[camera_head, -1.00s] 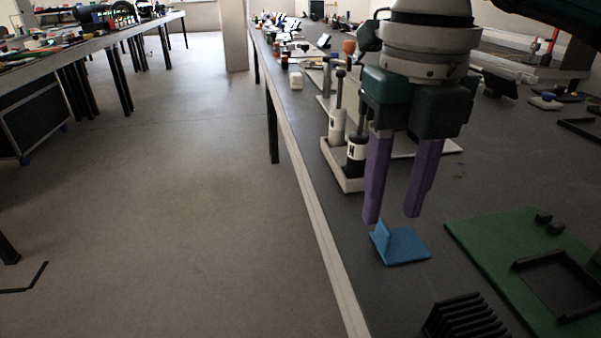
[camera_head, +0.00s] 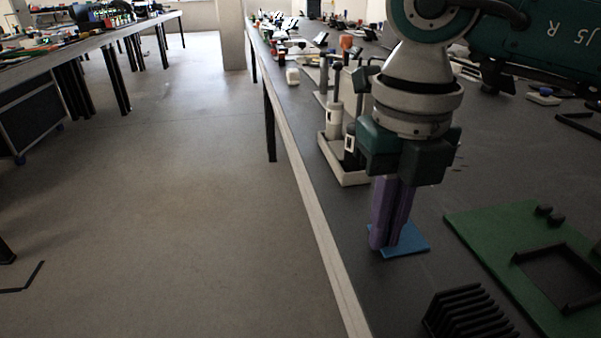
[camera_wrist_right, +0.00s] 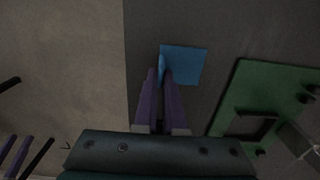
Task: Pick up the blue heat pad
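The blue heat pad (camera_head: 412,243) lies flat on the dark table near its left edge. It has a flat square base and a small upright fin. My right gripper (camera_head: 385,246) points down over the pad, its purple fingers close together at the fin. In the right wrist view, the pad (camera_wrist_right: 186,65) lies just beyond the fingertips (camera_wrist_right: 160,76). The fin shows between the fingertips, which look shut on it. In the head view, the fingers hide the fin. My left gripper does not show in the head view.
A green board (camera_head: 500,232) with a black frame lies right of the pad. A black ribbed block (camera_head: 467,312) stands in front. A pale holder (camera_head: 345,176) with upright tools stands behind. The table's left edge (camera_head: 318,232) is close to the pad, with open floor beyond.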

